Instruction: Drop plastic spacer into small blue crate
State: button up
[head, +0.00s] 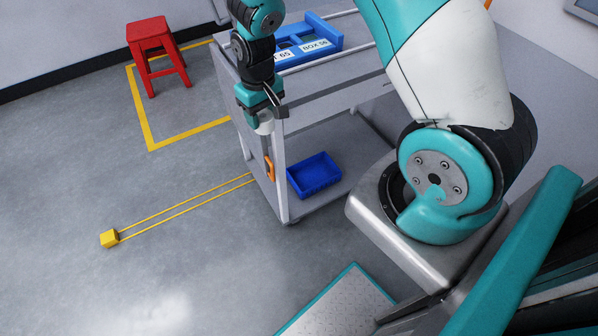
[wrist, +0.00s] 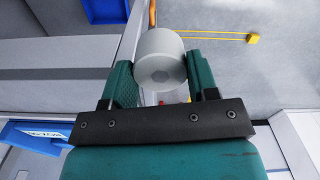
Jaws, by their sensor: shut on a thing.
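The small blue crate (head: 314,192) sits on the cart's lower shelf, below and right of my gripper. Part of it shows at the top left of the wrist view (wrist: 105,10). Its visible inside looks empty.
The grey cart (head: 283,190) has a corner post with an orange part (head: 270,168) between my gripper and the crate. A red stool (head: 152,40) and a yellow block (head: 110,238) are on open floor leftward.

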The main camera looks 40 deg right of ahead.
aim_at(316, 176)
jog(key=u, duration=2.2)
jog(key=k, duration=1.3)
jog(key=z, duration=1.5)
